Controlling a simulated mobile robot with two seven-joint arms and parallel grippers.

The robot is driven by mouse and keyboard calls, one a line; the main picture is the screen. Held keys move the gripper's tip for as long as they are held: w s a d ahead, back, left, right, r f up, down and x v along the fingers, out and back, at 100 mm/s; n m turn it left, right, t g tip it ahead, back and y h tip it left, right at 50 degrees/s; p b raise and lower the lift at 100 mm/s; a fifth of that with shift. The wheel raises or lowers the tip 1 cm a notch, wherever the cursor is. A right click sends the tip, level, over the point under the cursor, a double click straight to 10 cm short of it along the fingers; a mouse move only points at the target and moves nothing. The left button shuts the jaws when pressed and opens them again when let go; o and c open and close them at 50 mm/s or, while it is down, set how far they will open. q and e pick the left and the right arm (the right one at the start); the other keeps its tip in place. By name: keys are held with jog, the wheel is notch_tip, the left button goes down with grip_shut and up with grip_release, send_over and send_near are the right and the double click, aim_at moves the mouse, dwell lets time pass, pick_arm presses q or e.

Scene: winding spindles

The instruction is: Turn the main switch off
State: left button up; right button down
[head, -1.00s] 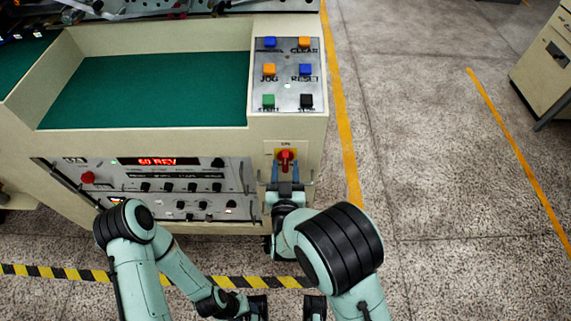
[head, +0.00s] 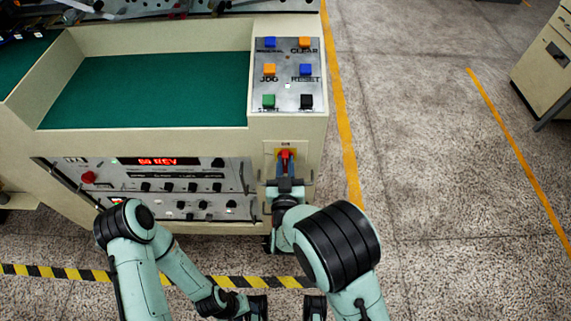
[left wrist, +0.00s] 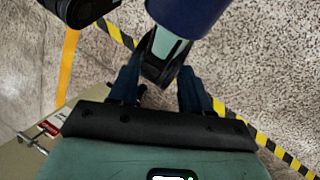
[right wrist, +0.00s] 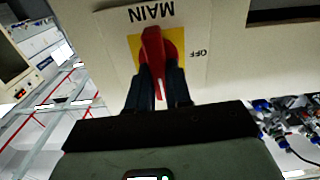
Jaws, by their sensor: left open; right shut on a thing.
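The main switch has a red handle (head: 285,155) on a yellow plate at the right of the machine's front, below the button panel. The handle stands about vertical in the head view. In the right wrist view the red handle (right wrist: 153,45) lies between my fingers, with upside-down "MAIN" lettering and an "OFF" mark to one side. My right gripper (head: 285,173) is shut on the handle; its fingers (right wrist: 161,75) sit on either side of it. My left gripper (left wrist: 158,80) is open and empty above the floor, away from the switch.
The button panel (head: 288,88) is just above the switch. A control panel with a lit red display (head: 157,162) and knobs is to its left. A green-lined tray (head: 150,90) is behind. A cabinet (head: 545,60) stands far right; the floor between is clear.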

jog(key=n, duration=0.2)
jog(key=n+p, duration=0.1)
jog(key=n, duration=0.1)
jog(key=shift+a+n, duration=0.2)
jog(key=shift+n, duration=0.1)
jog(key=n+p, duration=0.2)
jog(key=n, duration=0.2)
jog(key=shift+a+f, duration=0.1)
jog(key=n+p, duration=0.1)
jog(key=n, duration=0.4)
jog(key=shift+a+f+n+p, duration=0.1)
jog(key=shift+f+n+p, duration=0.1)
jog(key=shift+n+p, duration=0.2)
pick_arm(q)
jog(key=shift+g, duration=0.4)
jog(key=shift+s+r+p, duration=0.1)
jog(key=shift+s+r, duration=0.1)
jog(key=shift+r, duration=0.55)
jog(key=shift+s+r+p, duration=0.15)
jog(key=shift+s+r, duration=0.1)
jog(key=shift+r, duration=0.55)
jog(key=shift+s+r+p, duration=0.1)
jog(key=shift+s+r, duration=0.1)
jog(key=shift+r, duration=0.55)
pick_arm(e)
jog(key=shift+f+n, duration=0.1)
jog(key=shift+n, duration=1.4)
jog(key=c, duration=1)
grip_release()
jog(key=shift+c, duration=0.2)
